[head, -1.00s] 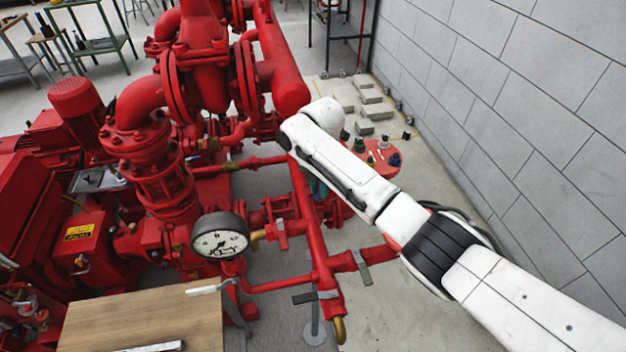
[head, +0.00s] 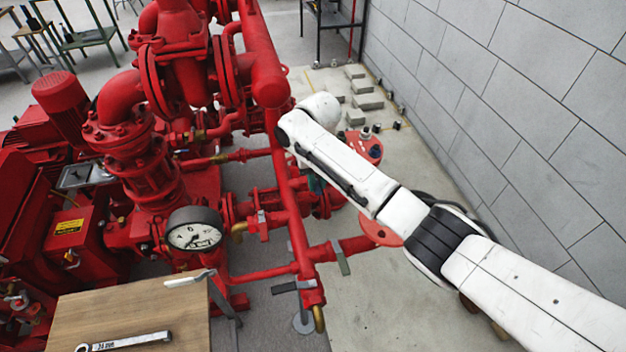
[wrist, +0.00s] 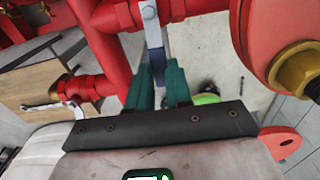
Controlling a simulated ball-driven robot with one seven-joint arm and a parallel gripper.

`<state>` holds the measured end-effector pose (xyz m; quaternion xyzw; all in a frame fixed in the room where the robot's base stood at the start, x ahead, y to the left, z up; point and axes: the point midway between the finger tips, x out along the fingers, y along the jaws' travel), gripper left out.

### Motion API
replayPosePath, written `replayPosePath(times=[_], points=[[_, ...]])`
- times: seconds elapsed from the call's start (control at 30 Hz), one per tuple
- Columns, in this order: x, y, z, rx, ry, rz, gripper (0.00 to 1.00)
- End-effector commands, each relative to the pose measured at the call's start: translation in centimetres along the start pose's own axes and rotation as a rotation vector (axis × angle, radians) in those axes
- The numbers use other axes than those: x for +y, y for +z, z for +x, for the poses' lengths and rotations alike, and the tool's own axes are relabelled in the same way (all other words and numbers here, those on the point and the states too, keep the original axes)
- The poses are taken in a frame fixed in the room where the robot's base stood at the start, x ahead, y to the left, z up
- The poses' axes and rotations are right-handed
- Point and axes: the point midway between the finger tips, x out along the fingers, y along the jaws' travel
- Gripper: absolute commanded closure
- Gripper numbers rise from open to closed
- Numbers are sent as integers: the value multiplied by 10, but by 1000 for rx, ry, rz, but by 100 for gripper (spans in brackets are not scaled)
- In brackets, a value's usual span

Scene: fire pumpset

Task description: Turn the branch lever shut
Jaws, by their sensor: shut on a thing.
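The lever (wrist: 152,32) is a flat grey bar bolted to a valve on a red pipe, seen at the top of the wrist view. My gripper (wrist: 158,76) has teal fingers, one on each side of the lever's lower part, and is shut on it. In the head view my arm hides most of the gripper; only a bit of teal (head: 316,184) shows beside the red pipework. I cannot tell which lever of the head view is the held one. A grey-green lever (head: 342,262) on a side pipe and a dark lever (head: 291,287) show there uncovered.
Red pump pipework (head: 165,170) with a round gauge (head: 194,232) fills the left. A wooden bench top (head: 135,310) with a wrench (head: 125,342) is at front left. A grey block wall (head: 500,110) bounds the right. Open floor (head: 385,310) lies at front right.

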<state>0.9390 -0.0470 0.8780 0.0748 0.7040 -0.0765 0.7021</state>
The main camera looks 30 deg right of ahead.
Motion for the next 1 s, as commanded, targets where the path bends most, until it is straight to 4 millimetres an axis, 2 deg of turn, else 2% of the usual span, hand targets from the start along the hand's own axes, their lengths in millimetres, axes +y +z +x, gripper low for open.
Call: replayPosePath(times=[0.57,0.6,0.87,1.0], points=[[0,1,1,-7,2,-34,100],[0,1,1,-7,2,-34,79],[0,1,0,-5,2,-32,54],[0,1,0,-4,2,-32,54]])
